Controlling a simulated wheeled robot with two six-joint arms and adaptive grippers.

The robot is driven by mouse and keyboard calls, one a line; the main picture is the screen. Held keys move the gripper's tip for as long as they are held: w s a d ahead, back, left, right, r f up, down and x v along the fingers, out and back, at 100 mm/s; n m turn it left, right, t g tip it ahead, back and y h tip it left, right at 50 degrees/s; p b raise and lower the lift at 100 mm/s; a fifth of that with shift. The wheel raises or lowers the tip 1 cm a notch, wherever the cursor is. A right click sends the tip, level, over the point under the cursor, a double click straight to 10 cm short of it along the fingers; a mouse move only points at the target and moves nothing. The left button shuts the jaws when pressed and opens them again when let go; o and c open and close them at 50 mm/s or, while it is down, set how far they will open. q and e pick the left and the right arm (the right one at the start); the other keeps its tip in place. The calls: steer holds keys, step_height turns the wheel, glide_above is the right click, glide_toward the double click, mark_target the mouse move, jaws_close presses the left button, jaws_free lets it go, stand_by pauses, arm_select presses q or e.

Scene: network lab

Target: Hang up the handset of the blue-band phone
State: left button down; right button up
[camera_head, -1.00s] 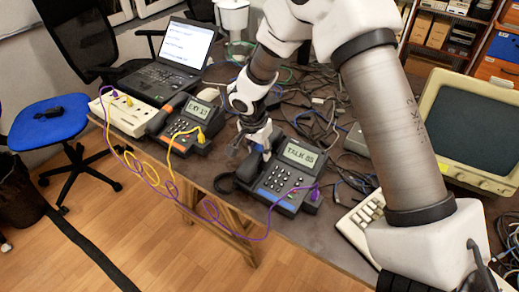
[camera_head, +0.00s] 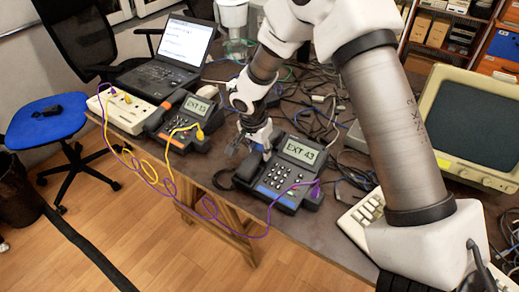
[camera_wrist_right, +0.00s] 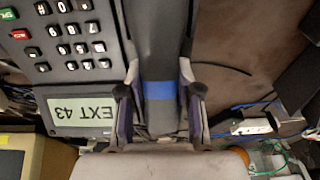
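The blue-band phone (camera_head: 285,182) sits on the dark table, its screen reading EXT 43. Its dark handset (camera_head: 222,179) lies along the phone's left side, seemingly down on the cradle, though my gripper hides part of it. In the right wrist view the handset (camera_wrist_right: 158,40) runs between my fingers with its blue band (camera_wrist_right: 159,91) showing. The phone's keys and screen show beside the handset there. My left gripper is not in view.
Purple (camera_head: 240,230) and yellow cords hang over the table's front edge. Loose cables lie behind; a keyboard (camera_head: 362,220) and monitor (camera_head: 470,125) are at right.

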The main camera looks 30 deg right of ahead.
steer(key=o, duration=0.5)
steer(key=shift+r, duration=0.1)
steer(key=v, duration=1.2)
